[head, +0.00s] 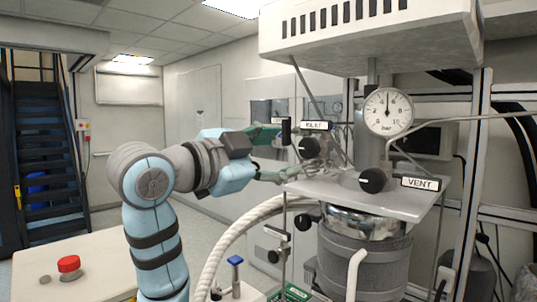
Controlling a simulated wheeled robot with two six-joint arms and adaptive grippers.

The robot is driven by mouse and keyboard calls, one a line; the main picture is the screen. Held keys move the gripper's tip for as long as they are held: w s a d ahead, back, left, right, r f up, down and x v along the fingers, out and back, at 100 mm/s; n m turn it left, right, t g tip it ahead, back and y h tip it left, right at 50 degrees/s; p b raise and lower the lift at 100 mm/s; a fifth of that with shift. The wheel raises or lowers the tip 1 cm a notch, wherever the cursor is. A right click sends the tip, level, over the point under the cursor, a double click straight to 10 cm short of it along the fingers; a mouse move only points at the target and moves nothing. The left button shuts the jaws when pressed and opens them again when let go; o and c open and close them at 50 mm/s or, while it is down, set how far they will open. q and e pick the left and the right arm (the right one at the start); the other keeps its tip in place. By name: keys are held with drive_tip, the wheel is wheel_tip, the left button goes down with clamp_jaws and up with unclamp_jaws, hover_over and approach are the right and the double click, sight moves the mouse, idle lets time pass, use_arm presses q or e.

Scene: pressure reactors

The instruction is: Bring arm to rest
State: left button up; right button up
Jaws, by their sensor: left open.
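My left arm rises from the bottom left and bends to the right. My left gripper (273,155) is at its end, with its teal fingers spread apart and nothing visible between them. It is beside the pressure reactor (362,258), to the left of a dark valve knob (309,147) near a label whose lettering is small. I cannot tell whether a fingertip touches the valve parts. My right gripper is not in view.
A round bar gauge (388,111) and a knob (373,180) labelled VENT (421,184) are on the reactor top. A white hose (232,238) curves beside the reactor. A pale table (75,262) bears a red button (69,264). Open floor lies behind my arm.

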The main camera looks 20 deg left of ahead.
use_arm(q)
drive_tip(key=v, duration=0.3)
